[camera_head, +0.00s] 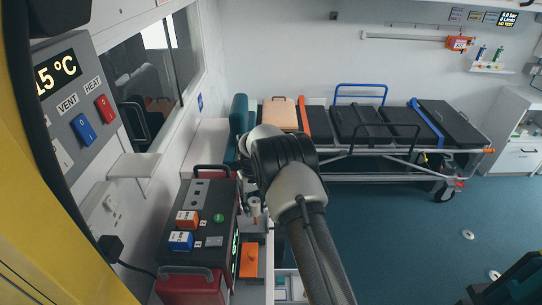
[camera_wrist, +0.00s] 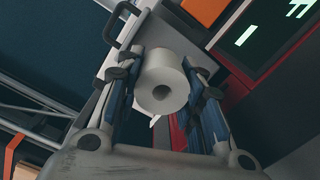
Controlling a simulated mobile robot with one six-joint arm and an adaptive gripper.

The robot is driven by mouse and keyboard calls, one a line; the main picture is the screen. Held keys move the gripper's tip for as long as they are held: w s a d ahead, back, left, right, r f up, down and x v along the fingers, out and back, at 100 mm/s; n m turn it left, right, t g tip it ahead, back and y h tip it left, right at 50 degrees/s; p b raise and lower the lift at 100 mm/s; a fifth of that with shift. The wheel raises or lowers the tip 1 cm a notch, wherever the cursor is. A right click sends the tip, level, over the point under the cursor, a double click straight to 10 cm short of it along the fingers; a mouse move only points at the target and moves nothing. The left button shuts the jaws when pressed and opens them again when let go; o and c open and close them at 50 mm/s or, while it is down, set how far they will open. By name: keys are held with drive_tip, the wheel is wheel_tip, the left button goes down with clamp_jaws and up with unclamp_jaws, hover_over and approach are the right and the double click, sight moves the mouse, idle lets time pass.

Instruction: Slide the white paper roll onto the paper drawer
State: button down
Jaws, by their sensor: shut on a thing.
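The white paper roll (camera_wrist: 163,82) is between the two blue-padded fingers of my gripper (camera_wrist: 166,92) in the wrist view, and the gripper is shut on it. The roll's dark core hole faces the wrist camera. Behind the roll is a pale panel with a black handle (camera_wrist: 124,24), which may be the paper drawer; I cannot tell for sure. The roll looks close to it, but contact is hidden. In the head view my arm covers most of the gripper.
A dark monitor unit with orange and blue buttons (camera_head: 204,222) stands left of my arm; its lit screen (camera_wrist: 262,38) shows in the wrist view. An orange box (camera_head: 249,260) lies beside it. A stretcher (camera_head: 372,128) stands behind.

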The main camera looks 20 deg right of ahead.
sight(255, 212)
drive_tip(key=shift+f, duration=0.2)
drive_tip(key=shift+w+d+f+b, duration=0.1)
drive_tip(key=shift+w+f+b, duration=0.05)
drive_tip(key=shift+f+b, duration=0.35)
drive_tip(key=shift+w+f+b, duration=0.1)
drive_tip(key=shift+f+b, duration=0.25)
drive_tip(key=shift+f, duration=0.25)
drive_tip(key=shift+r, duration=0.4)
drive_tip(key=shift+s, duration=0.3)
idle(0.4)
drive_tip(key=shift+f, duration=0.25)
idle(1.4)
drive_tip(key=shift+w+d+f+b, duration=0.1)
drive_tip(key=shift+w+f+b, duration=0.1)
drive_tip(key=shift+f+b, duration=0.35)
drive_tip(key=shift+w+f+b, duration=0.2)
drive_tip(key=shift+f+b, duration=0.25)
drive_tip(key=shift+f, duration=0.15)
drive_tip(key=c, duration=1)
unclamp_jaws()
drive_tip(key=shift+s, duration=0.1)
